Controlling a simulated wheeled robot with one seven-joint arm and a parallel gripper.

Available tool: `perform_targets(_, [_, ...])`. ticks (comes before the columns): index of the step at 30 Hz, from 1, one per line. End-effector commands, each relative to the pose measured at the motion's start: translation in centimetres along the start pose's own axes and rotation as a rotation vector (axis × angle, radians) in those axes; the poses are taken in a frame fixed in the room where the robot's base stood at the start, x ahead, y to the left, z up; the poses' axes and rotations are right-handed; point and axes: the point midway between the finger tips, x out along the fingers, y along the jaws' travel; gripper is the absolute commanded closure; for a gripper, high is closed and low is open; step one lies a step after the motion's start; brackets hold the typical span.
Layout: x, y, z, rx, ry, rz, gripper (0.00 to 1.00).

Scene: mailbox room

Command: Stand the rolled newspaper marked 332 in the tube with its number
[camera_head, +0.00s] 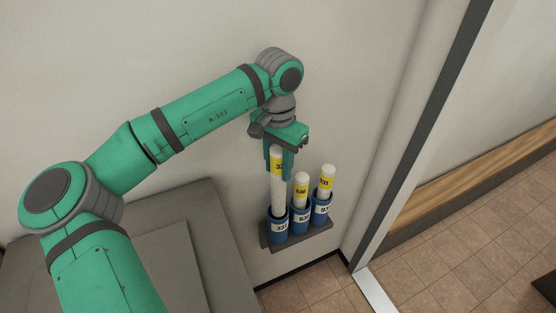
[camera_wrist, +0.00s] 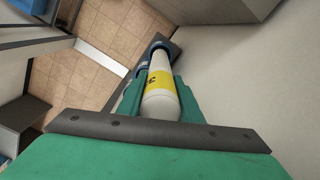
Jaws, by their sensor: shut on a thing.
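The rolled newspaper (camera_head: 278,192) is white with a yellow label; its number starts with 3 and is partly hidden by a finger. My gripper (camera_head: 279,165) is shut on its upper part from above. The newspaper is upright, and its lower end is inside the left blue tube (camera_head: 278,232). That tube's white label starts with 33; the last digit is unclear. How deep the newspaper sits is hidden by the tube. In the wrist view the newspaper (camera_wrist: 162,92) lies between my fingers and runs down to the blue tube rim (camera_wrist: 160,47).
Two more blue tubes, the middle one (camera_head: 300,222) and the right one (camera_head: 321,212), stand close beside on the same dark rack (camera_head: 318,237). Each holds a white roll with a yellow label. A wall is behind; a door frame (camera_head: 400,140) rises at the right.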

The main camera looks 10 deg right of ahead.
Motion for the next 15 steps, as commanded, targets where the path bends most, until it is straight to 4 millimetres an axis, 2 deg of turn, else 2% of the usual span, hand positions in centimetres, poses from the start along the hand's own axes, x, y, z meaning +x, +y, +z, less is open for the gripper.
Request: perform_targets(15, [3.6,0.0,0.1,-0.002,-0.001,0.002,1.0])
